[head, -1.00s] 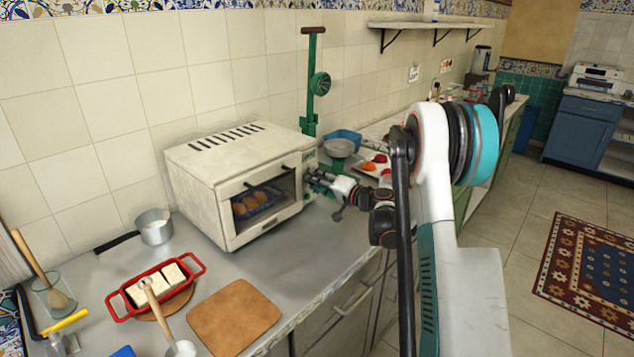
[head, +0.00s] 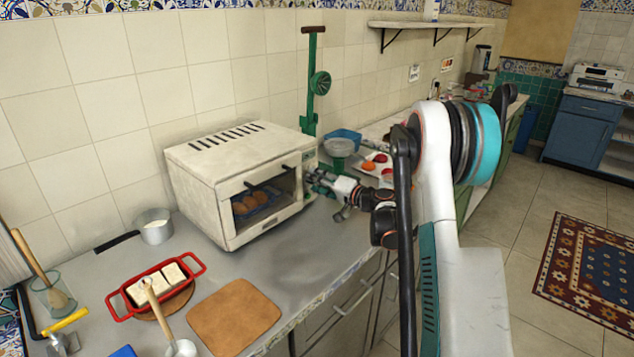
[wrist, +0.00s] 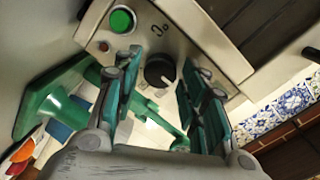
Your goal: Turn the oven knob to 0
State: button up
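The white oven (head: 215,205) stands on the counter against the tiled wall, with several brown rolls (head: 255,200) inside. Its control panel is at the right of its front, largely behind my gripper (head: 316,181) in the head view. In the wrist view the round black oven knob (wrist: 159,71) shows on the pale panel (wrist: 190,38), with a small white mark at its lower right edge. My gripper (wrist: 160,92) faces the panel, its green-and-grey fingers apart on either side of the knob. Contact with the knob cannot be told.
A green button (wrist: 121,20) and a small red light (wrist: 104,46) sit on the panel near the knob. A green stand (head: 311,90) rises right behind the oven.

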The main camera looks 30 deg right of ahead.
jog(key=v, duration=1.1)
jog(key=shift+s+d, duration=0.15)
jog(key=shift+s, duration=0.15)
jog(key=shift+r, duration=0.1)
